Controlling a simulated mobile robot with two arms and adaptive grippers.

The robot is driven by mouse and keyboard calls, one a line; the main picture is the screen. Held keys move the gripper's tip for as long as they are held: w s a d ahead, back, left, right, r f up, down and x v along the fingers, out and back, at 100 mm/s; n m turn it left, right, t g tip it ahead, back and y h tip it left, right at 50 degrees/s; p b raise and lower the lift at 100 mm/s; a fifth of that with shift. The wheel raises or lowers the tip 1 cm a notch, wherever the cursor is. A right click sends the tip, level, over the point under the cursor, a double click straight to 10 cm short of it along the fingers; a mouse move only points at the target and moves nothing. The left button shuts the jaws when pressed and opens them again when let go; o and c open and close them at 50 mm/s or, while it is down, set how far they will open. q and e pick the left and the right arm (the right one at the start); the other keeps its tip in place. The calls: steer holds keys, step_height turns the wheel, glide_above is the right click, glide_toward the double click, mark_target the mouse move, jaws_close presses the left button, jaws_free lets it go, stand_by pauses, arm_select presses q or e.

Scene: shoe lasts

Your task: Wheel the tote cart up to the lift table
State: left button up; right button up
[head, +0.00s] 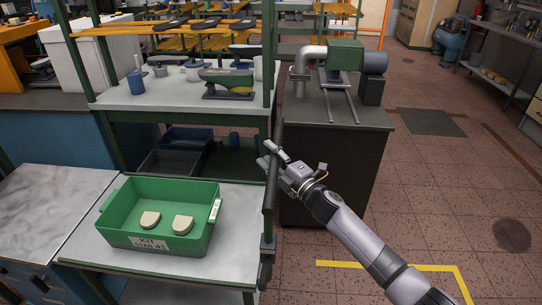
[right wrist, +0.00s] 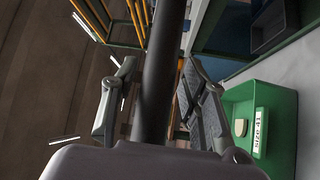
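The tote cart (head: 215,261) stands at the lower left of the head view, with a pale top and a dark handle bar (head: 270,195) at its right end. A green tote (head: 150,242) labelled "size 41" sits on it, holding two pale pieces; it also shows in the right wrist view (right wrist: 274,125). My right gripper (head: 273,158) is at the bar. In the right wrist view its fingers are apart, one on each side of the bar (right wrist: 163,75), with gaps showing. My left gripper is out of view. I cannot tell for sure which surface is the lift table.
A grey-topped blue unit (head: 55,200) stands left of the cart. A green-framed bench (head: 175,101) with tools stands behind it. A dark cabinet (head: 340,170) with a green machine (head: 345,57) is beyond the bar. Open tiled floor with yellow markings (head: 430,267) lies to the right.

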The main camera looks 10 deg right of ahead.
steer(key=shift+d, duration=0.35)
steer(key=shift+s, duration=0.15)
steer(key=shift+s+d+f, duration=0.15)
steer(key=shift+s+d, duration=0.05)
steer(key=shift+s, duration=0.1)
steer(key=v, duration=1.1)
steer(key=shift+s, duration=0.1)
